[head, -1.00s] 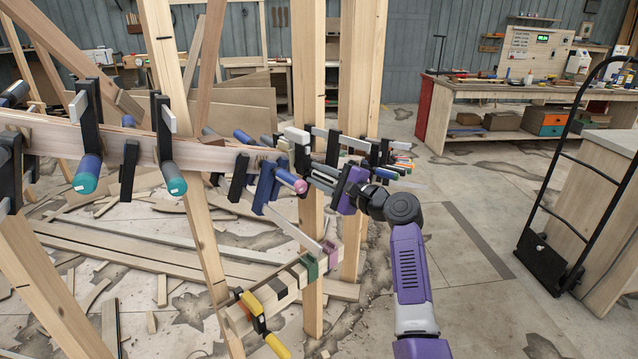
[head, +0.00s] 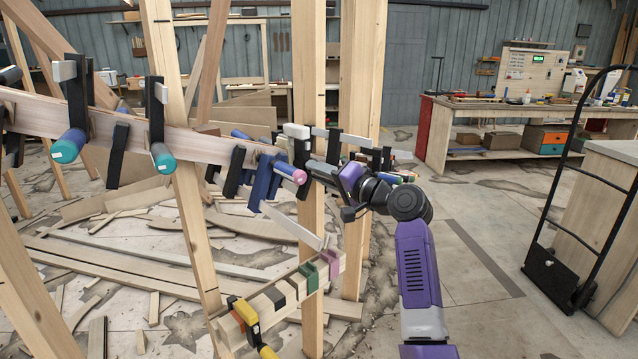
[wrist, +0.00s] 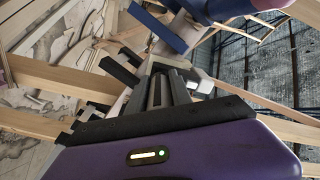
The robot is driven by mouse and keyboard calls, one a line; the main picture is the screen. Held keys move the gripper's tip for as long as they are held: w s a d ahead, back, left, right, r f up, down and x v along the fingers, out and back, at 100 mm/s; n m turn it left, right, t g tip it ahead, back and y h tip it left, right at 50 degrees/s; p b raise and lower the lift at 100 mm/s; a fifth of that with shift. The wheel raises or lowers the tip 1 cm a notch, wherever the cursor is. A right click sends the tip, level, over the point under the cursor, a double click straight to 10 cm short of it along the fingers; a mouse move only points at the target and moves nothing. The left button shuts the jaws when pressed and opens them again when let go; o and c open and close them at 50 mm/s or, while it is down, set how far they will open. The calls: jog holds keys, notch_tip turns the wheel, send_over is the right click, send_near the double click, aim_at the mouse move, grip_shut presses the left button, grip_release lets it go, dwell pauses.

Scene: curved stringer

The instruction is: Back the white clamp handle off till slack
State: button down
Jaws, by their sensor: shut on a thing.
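My gripper (head: 318,172) is at the end of the curved wooden stringer (head: 228,150), beside the middle post. In the wrist view, my gripper (wrist: 165,90) shows two dark fingers close together on a narrow grey piece, which looks like the clamp handle. The handle is mostly hidden by the fingers, and its white colour is not clear. A clamp with a white block (head: 297,131) stands just above my gripper. A blue clamp with a pink-tipped handle (head: 290,171) is close to its left.
Teal-handled clamps (head: 162,157) hang along the stringer to the left. Wooden posts (head: 308,80) stand close behind my gripper. A lower rail (head: 270,298) carries smaller clamps. A black hand truck (head: 560,265) stands right; the floor between is open.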

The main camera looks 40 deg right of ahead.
jog(key=n+b, duration=0.1)
jog(key=n, duration=0.1)
jog(key=n+b, duration=0.1)
jog(key=b, duration=0.1)
jog(key=n+b, duration=0.1)
jog(key=n, duration=0.1)
jog(key=shift+f+n, duration=0.3)
jog(key=shift+f, duration=0.05)
jog(key=shift+d+r+n+b, duration=0.1)
jog(key=shift+r+n+b, duration=0.05)
jog(key=shift+n+b, duration=1.7)
jog(key=shift+n, duration=0.25)
jog(key=c, duration=1.1)
grip_release()
jog(key=shift+c, duration=0.2)
jog(key=shift+r, duration=0.1)
jog(key=s, duration=0.7)
jog(key=shift+s+d+p, duration=0.35)
jog(key=shift+s+p, duration=0.05)
